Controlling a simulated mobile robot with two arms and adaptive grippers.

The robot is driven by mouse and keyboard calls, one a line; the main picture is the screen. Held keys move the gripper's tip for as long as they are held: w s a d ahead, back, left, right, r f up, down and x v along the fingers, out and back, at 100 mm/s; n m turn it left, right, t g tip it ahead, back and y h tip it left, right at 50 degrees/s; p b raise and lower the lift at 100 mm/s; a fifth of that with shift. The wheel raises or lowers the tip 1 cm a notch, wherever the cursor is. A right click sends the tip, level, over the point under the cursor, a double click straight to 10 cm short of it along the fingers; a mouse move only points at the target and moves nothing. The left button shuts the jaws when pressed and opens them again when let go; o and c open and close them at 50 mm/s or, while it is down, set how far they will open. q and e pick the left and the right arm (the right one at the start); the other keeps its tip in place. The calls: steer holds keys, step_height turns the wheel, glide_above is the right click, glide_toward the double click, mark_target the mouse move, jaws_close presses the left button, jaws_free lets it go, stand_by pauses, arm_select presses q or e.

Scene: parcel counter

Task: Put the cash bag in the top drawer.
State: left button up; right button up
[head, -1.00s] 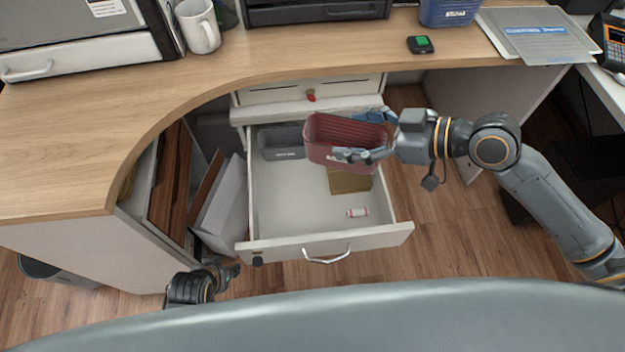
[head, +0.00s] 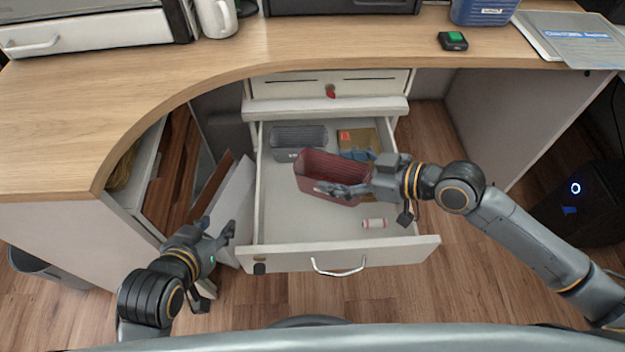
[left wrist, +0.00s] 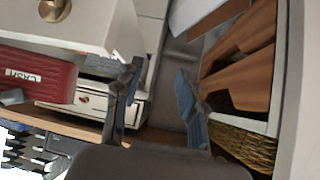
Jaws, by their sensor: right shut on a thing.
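A dark red, ribbed, open-topped container labelled CASH, apparently the cash bag (head: 318,172), is over the open white drawer (head: 345,258). It also shows at the left of the left wrist view (left wrist: 38,78). My right gripper (head: 350,174) is shut on it, with fingers on its near and far sides. Whether its base touches the drawer floor I cannot tell. Above the open drawer, a closed drawer front (head: 290,87) has a red piece at its middle. My left gripper (head: 217,230) is open and empty, left of the open drawer's front corner; its fingers (left wrist: 155,95) stand apart.
The wooden counter (head: 130,95) overhangs the back. White panels (head: 232,200) lean left of the drawer. The drawer's front floor is mostly clear.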

mark_target(305, 171)
steer(key=x, duration=0.2)
steer(key=b+x, duration=0.1)
steer(key=x, duration=0.1)
steer(key=shift+w+d+f, duration=0.15)
steer(key=shift+d+f, duration=0.05)
steer(key=shift+f, duration=0.15)
steer(key=f, duration=0.1)
steer(key=w+a+f+b, duration=0.1)
steer(key=w+a+f, duration=0.1)
steer(key=shift+a+f, duration=0.1)
steer(key=shift+f, duration=0.15)
steer(key=shift+w+a+f, duration=0.1)
steer(key=shift+a+f, duration=0.05)
steer(key=shift+f, duration=0.05)
step_height(305, 171, down, 3)
steer(key=shift+w+a+f+b, duration=0.15)
steer(key=shift+f+b, duration=0.05)
steer(key=shift+b, duration=0.9)
arm_select(q)
steer(key=w+d+r+t+h, duration=0.2)
steer(key=r+t, duration=0.4)
steer(key=r, duration=0.3)
steer(key=w+d+r+t+h, duration=0.2)
steer(key=r+t, duration=0.4)
steer(key=r, duration=0.3)
steer(key=shift+w+r, duration=0.15)
steer(key=shift+w, duration=0.5)
arm_select(e)
steer(key=shift+f, duration=0.1)
